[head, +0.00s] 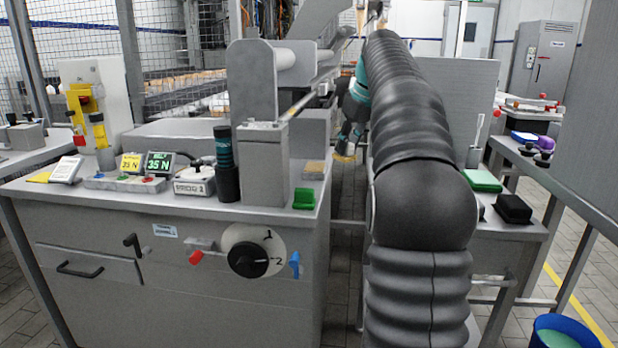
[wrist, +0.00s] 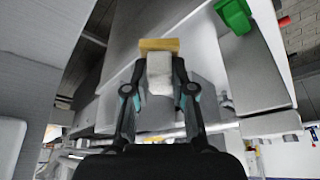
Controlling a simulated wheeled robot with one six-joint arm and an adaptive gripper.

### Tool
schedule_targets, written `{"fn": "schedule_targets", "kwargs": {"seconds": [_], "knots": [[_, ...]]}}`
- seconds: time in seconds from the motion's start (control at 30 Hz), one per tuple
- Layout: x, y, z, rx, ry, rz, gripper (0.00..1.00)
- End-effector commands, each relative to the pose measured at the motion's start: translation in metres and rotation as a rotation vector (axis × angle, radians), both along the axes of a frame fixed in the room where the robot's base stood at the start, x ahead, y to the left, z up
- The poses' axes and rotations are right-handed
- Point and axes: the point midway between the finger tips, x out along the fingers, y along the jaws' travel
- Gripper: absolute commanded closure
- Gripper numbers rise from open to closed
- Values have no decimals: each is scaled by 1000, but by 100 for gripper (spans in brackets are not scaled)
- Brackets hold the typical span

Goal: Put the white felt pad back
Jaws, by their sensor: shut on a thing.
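My gripper (wrist: 160,85) is shut on a small white block, which looks like the white felt pad (wrist: 160,76), in the wrist view. A yellow-tan strip (wrist: 159,45) lies across the pad's far end; I cannot tell whether it is part of the pad. In the head view my gripper (head: 346,144) hangs to the right of the grey cabinet's back right corner, with a tan-yellow bit at its tips. The white part of the pad is not clear there.
The grey cabinet (head: 180,250) carries a green holder (head: 304,198), a yellowish flat piece (head: 314,167), a grey upright box (head: 262,165) and a dark cylinder (head: 226,165). A side bench at right holds a green pad (head: 482,181) and a black block (head: 514,208).

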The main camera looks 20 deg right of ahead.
Motion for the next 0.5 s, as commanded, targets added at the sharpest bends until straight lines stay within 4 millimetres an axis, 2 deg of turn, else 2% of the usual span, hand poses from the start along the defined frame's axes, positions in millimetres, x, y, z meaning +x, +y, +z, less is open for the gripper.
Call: {"fn": "schedule_targets", "kwargs": {"seconds": [0.03,0.2,0.4,0.5], "knots": [[9,10,-8,1,2,7,100],[33,34,-28,1,1,7,100],[56,53,-47,1,1,3,100],[61,58,-51,0,0,0,100]]}}
